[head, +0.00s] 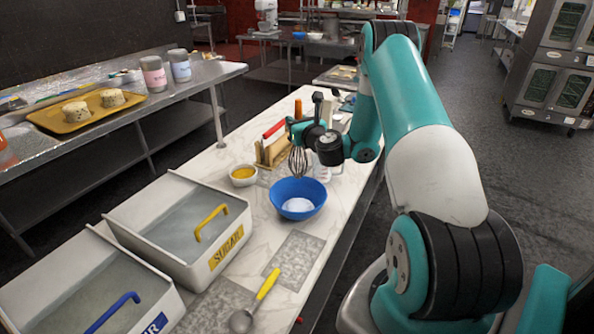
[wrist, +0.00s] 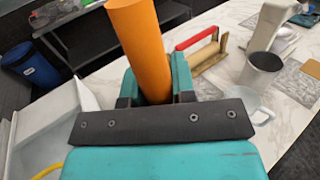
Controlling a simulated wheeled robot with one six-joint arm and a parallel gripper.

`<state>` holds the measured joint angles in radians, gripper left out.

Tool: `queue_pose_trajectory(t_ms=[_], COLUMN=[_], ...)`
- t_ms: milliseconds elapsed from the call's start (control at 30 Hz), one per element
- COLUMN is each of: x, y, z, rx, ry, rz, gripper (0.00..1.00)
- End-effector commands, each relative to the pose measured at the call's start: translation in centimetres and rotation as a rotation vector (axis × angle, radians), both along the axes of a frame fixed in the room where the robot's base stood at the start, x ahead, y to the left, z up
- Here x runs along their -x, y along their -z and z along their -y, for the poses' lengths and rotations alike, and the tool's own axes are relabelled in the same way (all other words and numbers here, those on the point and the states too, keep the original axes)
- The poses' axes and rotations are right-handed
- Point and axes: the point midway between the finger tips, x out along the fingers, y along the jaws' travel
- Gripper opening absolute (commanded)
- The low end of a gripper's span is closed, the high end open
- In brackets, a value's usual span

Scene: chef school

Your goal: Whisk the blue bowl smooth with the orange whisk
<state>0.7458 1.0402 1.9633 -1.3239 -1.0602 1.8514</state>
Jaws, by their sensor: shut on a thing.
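The blue bowl (head: 287,206) stands on the marble counter (head: 249,280) with white contents in it. My gripper (head: 297,128) is shut on the orange whisk (head: 298,163), which is upright with its wire head down. The wire head is above the far rim of the bowl and looks clear of the white contents. In the wrist view the whisk's orange handle (wrist: 139,42) stands between the jaws of my gripper (wrist: 155,92). The bowl and wire head are not visible in the wrist view.
A sugar bin (head: 190,248) and a second bin stand at the left. A yellow-handled scoop (head: 267,284) lies in front. A wooden holder with a red-handled tool (wrist: 197,45) and clear jug (wrist: 248,106) are behind.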

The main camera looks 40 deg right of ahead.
Motion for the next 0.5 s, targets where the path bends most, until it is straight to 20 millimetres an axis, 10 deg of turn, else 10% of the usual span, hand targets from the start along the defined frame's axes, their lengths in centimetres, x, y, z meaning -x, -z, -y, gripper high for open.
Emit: queue_pose_trajectory(t_ms=[500], x=[0.30], y=[1.32], z=[-0.13], rx=[-0.002], ry=[0.002], rz=[0.001], gripper=[0.01])
